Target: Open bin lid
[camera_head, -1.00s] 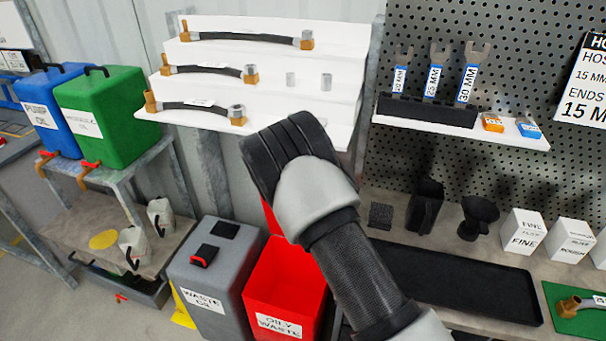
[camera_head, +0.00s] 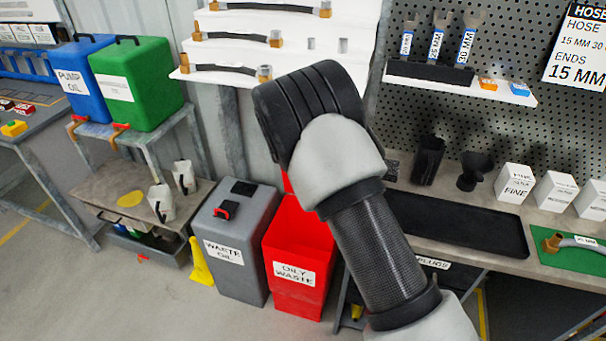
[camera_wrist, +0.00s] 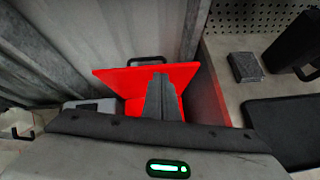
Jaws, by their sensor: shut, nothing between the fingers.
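The red bin labelled OILY WASTE (camera_head: 297,270) stands on the floor beside the grey WASTE OIL bin (camera_head: 238,262). In the wrist view its red lid (camera_wrist: 115,83) appears raised and tilted, with a black handle (camera_wrist: 147,60) at its far edge. In the head view only a red sliver of it shows beside my arm. My gripper (camera_wrist: 163,80) is shut and empty, over the red bin and in front of the lid. Contact with the lid cannot be told. In the head view my wrist hides the gripper.
The grey bin has a black top piece with a red handle (camera_head: 227,209). A white stepped hose rack (camera_head: 290,60) is behind my arm. A workbench with a black tray (camera_head: 455,226) is at right. Floor in front of the bins is clear.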

